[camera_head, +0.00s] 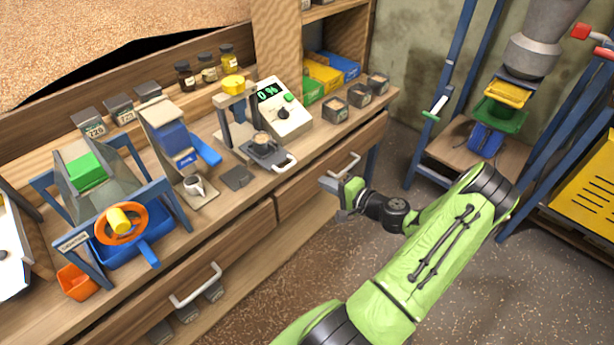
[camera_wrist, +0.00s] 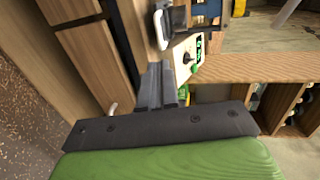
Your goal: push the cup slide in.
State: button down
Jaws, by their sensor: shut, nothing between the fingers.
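The cup slide (camera_head: 262,152) is a dark plate with a pale loop handle (camera_head: 288,164). It sticks out toward the front of the bench, below the press with the yellow knob (camera_head: 233,84). A small cup (camera_head: 262,138) with brown content sits on it. My gripper (camera_head: 330,185) is shut and empty, off the bench's front edge, to the right of and below the handle, apart from it. In the wrist view the shut fingers (camera_wrist: 168,78) point toward the bench, and the pale handle (camera_wrist: 161,27) shows just beyond their tips.
A meter (camera_head: 284,108) reading "0 %" stands right of the press. Dark sample boxes (camera_head: 335,108) stand at the bench's right end. A small cup on a stand (camera_head: 195,185) is to the left. Drawer handles (camera_head: 344,165) jut from the bench front. Floor beside the bench is free.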

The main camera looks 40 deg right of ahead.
jog(key=b, duration=0.1)
send_near(272, 150)
notch_tip(272, 150, down, 4)
jog(key=shift+s+d, duration=0.15)
jog(key=shift+s, duration=0.1)
jog(key=x, duration=0.3)
jog(key=r+b+x, duration=0.1)
jog(key=x, duration=0.3)
jog(key=r+b+x, duration=0.1)
jog(key=x, duration=0.2)
jog(key=shift+w, duration=0.6)
jog(key=shift+r, duration=0.25)
